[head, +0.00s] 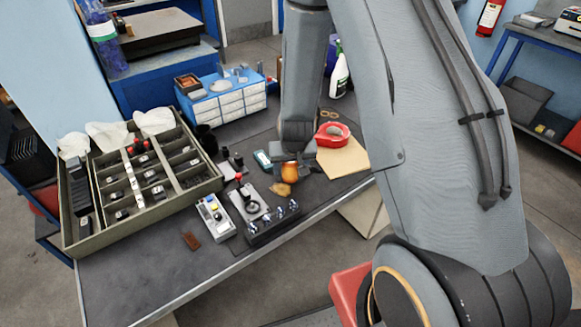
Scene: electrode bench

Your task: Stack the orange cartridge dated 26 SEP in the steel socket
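A small rounded orange item (289,173), which may be the orange cartridge, shows right below my gripper (291,161) at the middle of the bench. The date on it is too small to read. My gripper points down, and its fingers are small and partly hidden. I cannot tell whether they are closed on the orange item or just above it. A light metal plate with a black knob (250,202) lies to the left of it. A black block with several shiny round fittings (271,222) sits at the front edge. I cannot tell which is the steel socket.
A large compartment tray (218,186) fills the bench's left side. The front-left bench top (140,270) is clear.

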